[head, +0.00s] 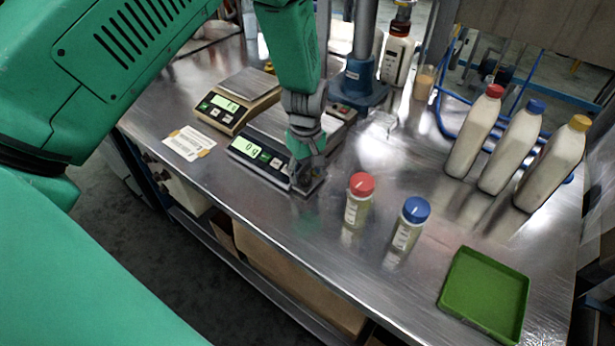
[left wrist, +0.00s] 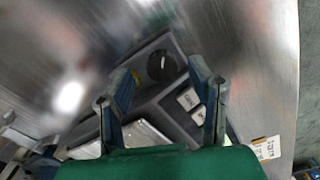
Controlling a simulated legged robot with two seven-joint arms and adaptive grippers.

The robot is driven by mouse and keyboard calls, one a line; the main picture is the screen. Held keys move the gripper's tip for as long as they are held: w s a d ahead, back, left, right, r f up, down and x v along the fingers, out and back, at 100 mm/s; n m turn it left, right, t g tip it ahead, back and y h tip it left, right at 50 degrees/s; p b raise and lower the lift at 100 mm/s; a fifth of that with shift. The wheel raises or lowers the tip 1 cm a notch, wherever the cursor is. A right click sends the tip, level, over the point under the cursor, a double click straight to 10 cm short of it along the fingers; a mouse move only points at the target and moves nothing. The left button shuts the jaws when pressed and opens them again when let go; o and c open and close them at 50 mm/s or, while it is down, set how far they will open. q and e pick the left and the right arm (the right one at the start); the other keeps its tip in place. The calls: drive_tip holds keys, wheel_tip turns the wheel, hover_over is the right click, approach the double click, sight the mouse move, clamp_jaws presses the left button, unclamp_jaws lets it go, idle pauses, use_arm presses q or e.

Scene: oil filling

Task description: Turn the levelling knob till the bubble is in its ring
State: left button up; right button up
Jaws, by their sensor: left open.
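The front scale (head: 240,146) sits near the table's front edge, its display lit. My left gripper (head: 308,176) points down over that scale's right front corner, hiding it in the head view. In the left wrist view, a round dark knob (left wrist: 161,66) with a pale mark sits on the scale's corner. My left gripper (left wrist: 160,72) is open, its two blue fingers apart on either side of the knob in the picture. I cannot tell whether they touch it. I cannot make out the bubble or its ring. My right gripper is not in view.
A second scale (head: 238,100) stands behind. A red-capped jar (head: 359,204) and a blue-capped jar (head: 407,228) stand right of my gripper. A green tray (head: 486,294) lies at the front right; several tall bottles stand behind it. A paper card (head: 190,143) lies left.

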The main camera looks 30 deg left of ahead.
use_arm(q)
wheel_tip(320, 180, up, 10)
idle(0.3)
drive_tip(key=shift+f, duration=0.15)
drive_tip(key=n+h+b, duration=0.5)
drive_tip(key=n+b, duration=0.1)
drive_tip(key=b, duration=0.8)
approach(307, 178)
drive_tip(key=b+x, duration=0.3)
drive_tip(key=x, duration=0.6)
drive_tip(key=shift+s+f, duration=0.1)
drive_tip(key=shift+f, duration=0.25)
drive_tip(key=shift+a, duration=0.1)
clamp_jaws()
